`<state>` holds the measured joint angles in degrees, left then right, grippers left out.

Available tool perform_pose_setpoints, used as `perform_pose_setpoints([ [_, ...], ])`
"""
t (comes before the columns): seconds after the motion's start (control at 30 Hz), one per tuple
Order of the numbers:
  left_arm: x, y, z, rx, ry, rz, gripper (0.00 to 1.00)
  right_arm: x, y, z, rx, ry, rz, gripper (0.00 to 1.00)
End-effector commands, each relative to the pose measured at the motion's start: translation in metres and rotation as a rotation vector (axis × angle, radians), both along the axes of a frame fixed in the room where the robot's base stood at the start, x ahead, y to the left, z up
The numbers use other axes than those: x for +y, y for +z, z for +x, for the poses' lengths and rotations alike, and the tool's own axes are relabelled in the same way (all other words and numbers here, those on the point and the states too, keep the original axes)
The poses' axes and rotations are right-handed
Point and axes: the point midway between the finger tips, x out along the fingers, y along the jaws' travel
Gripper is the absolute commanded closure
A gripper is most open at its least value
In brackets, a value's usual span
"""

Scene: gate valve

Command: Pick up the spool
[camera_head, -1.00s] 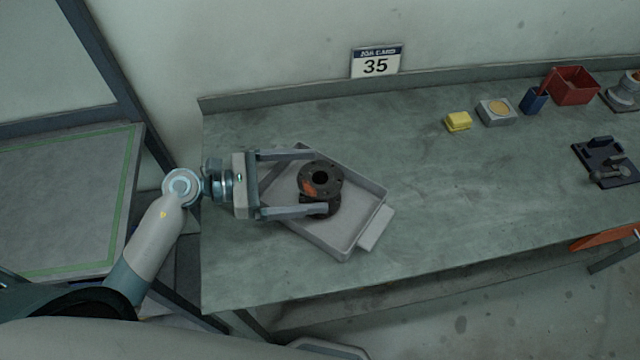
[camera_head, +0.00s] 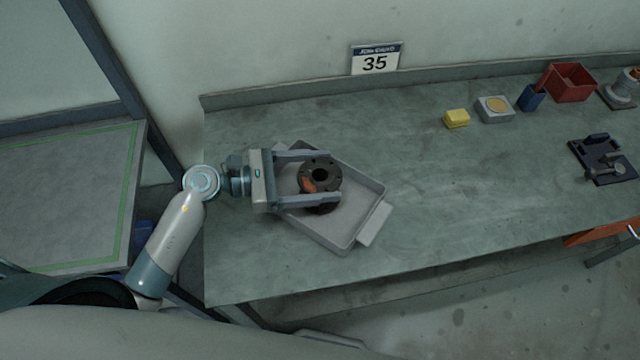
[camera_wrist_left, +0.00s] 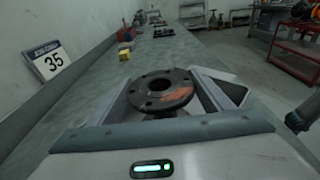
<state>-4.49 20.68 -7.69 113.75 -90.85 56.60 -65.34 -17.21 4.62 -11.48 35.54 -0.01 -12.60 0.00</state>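The spool (camera_head: 320,173) is a dark flanged piece with a round bore and an orange-red patch. It stands in a grey tray (camera_head: 346,232) on the bench. My left gripper (camera_head: 334,176) is open, with one finger on the far side of the spool and one on the near side. In the left wrist view the spool's upper flange (camera_wrist_left: 161,91) sits between the spread fingers. Contact between fingers and spool cannot be made out. The lower part of the spool is mostly hidden. My right gripper is not in view.
On the bench to the right are a yellow block (camera_head: 456,118), a grey box with a tan disc (camera_head: 495,109), a blue holder (camera_head: 531,98), a red bin (camera_head: 573,83) and a dark fixture (camera_head: 603,160). The bench between tray and fixture is clear. A wall rises behind.

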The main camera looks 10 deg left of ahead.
Motion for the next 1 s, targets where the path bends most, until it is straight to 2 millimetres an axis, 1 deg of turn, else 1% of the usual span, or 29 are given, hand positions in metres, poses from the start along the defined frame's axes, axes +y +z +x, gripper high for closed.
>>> perform_pose_setpoints([
  [0.03,0.000,0.000,0.000,0.000,0.000,0.000,0.62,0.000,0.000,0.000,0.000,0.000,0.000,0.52],
  [0.13,0.000,0.000,0.000,0.000,0.000,0.000,0.86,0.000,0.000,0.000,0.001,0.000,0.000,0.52],
  [0.17,0.000,0.003,0.001,-0.004,0.001,-0.004,0.89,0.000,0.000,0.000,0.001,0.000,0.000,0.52],
  [0.43,0.000,0.003,0.001,-0.004,0.001,-0.002,0.90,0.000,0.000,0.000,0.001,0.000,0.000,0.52],
  [0.57,0.000,0.007,0.001,-0.005,0.000,-0.002,0.90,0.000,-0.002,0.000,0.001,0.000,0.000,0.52],
  [0.77,0.000,0.020,0.001,-0.008,0.000,-0.002,0.90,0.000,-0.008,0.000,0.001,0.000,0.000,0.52],
  [0.97,0.000,0.044,0.000,-0.011,-0.001,-0.001,0.90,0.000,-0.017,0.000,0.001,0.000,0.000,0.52],
  [1.0,-0.004,0.046,-0.005,-0.008,-0.003,-0.003,0.90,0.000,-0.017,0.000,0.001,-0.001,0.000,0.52],
])
